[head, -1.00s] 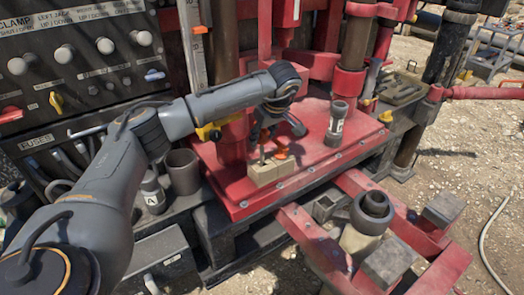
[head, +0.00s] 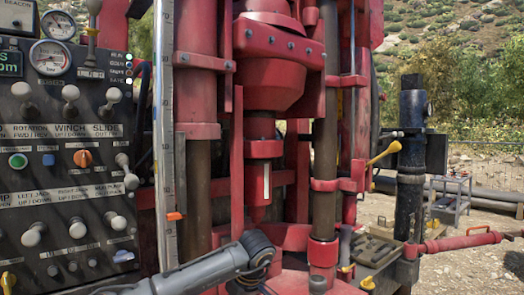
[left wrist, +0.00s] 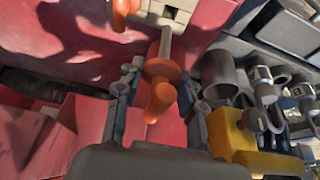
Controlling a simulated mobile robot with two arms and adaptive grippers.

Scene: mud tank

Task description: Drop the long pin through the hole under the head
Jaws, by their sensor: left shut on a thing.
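In the left wrist view, an orange-handled pin (left wrist: 160,98) with a wide collar and a grey shank lies between the fingers of my left gripper (left wrist: 160,88), which is shut on it. The shank points toward a beige block (left wrist: 178,12) at the top edge; I cannot tell whether its tip is inside the block. A second orange handle (left wrist: 122,12) shows at the block's left. In the head view, the red head (head: 275,62) stands over a red spindle with a pale upright slot (head: 266,182). My right gripper is not seen.
A lever panel (head: 75,170) stands at the left of the head view. Red and brown columns (head: 324,120) flank the spindle. In the left wrist view, a dark cup (left wrist: 222,75) and several small cylinders stand right of the gripper. A red plate (left wrist: 60,35) lies at left.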

